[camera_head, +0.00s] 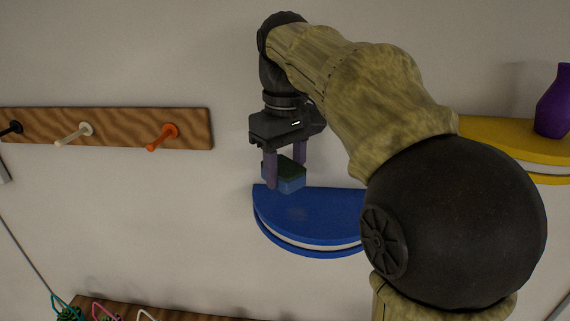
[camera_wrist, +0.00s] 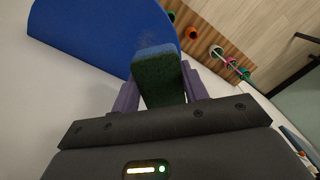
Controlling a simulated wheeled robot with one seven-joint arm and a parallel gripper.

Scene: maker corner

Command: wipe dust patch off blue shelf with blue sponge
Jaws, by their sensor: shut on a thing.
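The blue sponge (camera_head: 290,180) has a dark green top layer. My gripper (camera_head: 285,168) is shut on it, with a purple finger on each side. It is held over the left back part of the blue shelf (camera_head: 310,212), and I cannot tell whether it touches. In the wrist view the sponge (camera_wrist: 158,75) is between the fingers, and the blue shelf (camera_wrist: 95,35) lies beyond it. A faint greyish dust patch (camera_head: 297,213) shows on the shelf top, just in front of the sponge. My arm hides the shelf's right end.
A yellow shelf (camera_head: 520,150) with a purple vase (camera_head: 554,105) is on the wall at right. A wooden rail (camera_head: 110,125) with black, cream and orange pegs is at left. A lower wooden board (camera_head: 150,312) has coloured hooks. The wall between is clear.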

